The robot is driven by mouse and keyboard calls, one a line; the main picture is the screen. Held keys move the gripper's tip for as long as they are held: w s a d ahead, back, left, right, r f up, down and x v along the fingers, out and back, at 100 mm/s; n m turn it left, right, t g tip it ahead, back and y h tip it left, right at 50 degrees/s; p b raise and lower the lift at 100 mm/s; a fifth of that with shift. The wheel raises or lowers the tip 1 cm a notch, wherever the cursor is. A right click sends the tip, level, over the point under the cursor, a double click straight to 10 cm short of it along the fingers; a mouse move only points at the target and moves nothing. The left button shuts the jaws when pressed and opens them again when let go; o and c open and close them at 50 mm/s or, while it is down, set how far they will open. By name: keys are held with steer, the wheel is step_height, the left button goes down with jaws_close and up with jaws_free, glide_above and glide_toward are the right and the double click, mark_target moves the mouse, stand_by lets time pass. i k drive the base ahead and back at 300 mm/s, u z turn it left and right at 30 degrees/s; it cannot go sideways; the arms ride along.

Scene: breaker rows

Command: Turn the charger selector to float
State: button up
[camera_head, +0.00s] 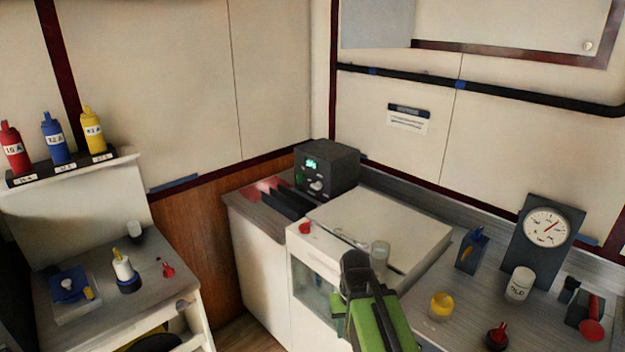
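The charger (327,168) is a dark box with a lit green display, standing in the back corner on the counter. On its front is a pale selector knob (316,186) below the display; its setting and any labels are too small to read. My gripper (354,262) is dark, at the end of my green arm, low in the middle of the view. It is apart from the charger, nearer to me and to the right. Its fingers point away from me, and their opening is hidden.
A white cabinet top (375,232) lies between my gripper and the charger, with a clear glass (379,252) near its front. A round gauge (546,228), a white jar (520,284) and a yellow-topped jar (441,305) stand at right. A bench (110,300) with small items is at left.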

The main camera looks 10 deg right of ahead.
mark_target(318, 186)
steer(key=u, duration=0.4)
steer(key=i, duration=0.8)
steer(key=u, duration=0.65)
